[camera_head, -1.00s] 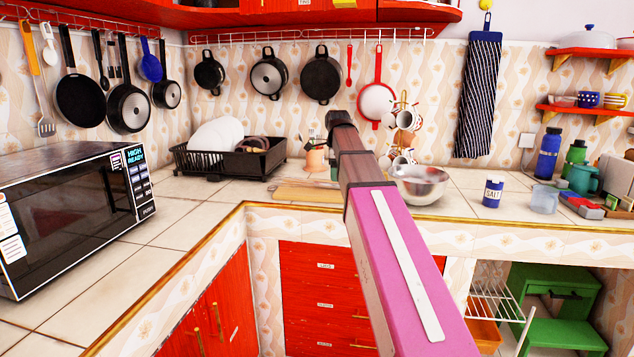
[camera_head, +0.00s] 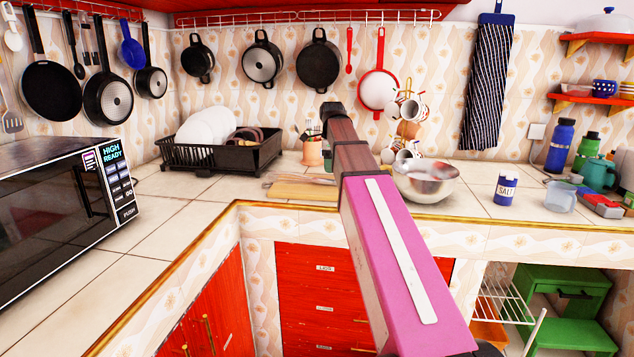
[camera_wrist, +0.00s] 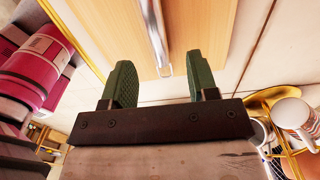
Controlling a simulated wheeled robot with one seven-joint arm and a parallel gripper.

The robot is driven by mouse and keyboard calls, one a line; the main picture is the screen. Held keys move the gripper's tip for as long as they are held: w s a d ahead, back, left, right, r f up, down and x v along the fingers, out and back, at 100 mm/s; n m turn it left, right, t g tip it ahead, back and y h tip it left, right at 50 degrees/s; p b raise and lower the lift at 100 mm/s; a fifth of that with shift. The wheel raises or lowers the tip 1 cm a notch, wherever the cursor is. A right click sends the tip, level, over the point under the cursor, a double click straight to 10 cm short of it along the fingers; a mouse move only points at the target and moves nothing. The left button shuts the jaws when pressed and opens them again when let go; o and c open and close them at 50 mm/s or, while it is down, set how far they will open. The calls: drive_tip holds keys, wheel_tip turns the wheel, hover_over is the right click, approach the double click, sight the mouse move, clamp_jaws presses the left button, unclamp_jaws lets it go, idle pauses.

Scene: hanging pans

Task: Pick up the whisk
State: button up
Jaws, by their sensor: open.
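A shiny metal handle (camera_wrist: 154,30), which looks like the whisk's, lies on a pale wooden board (camera_wrist: 195,25) in the wrist view. Its near end sits just beyond and between my fingertips; its far end runs out of the frame, so no wires show. My gripper (camera_wrist: 161,80) is open and empty, with one green finger on each side of the handle's line. In the head view the wooden board (camera_head: 285,191) lies on the counter, partly behind my arm.
A metal bowl (camera_head: 425,182) and a mug tree (camera_head: 408,125) stand right of my arm. A utensil pot (camera_head: 312,151) and black dish rack (camera_head: 225,156) stand behind and left. A microwave (camera_head: 65,205) is at left. Tiled counter (camera_head: 165,215) is free before the rack.

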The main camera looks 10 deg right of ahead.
drive_tip(key=shift+s+a+f, duration=0.1)
drive_tip(key=shift+f, duration=2.65)
drive_tip(key=c, duration=1)
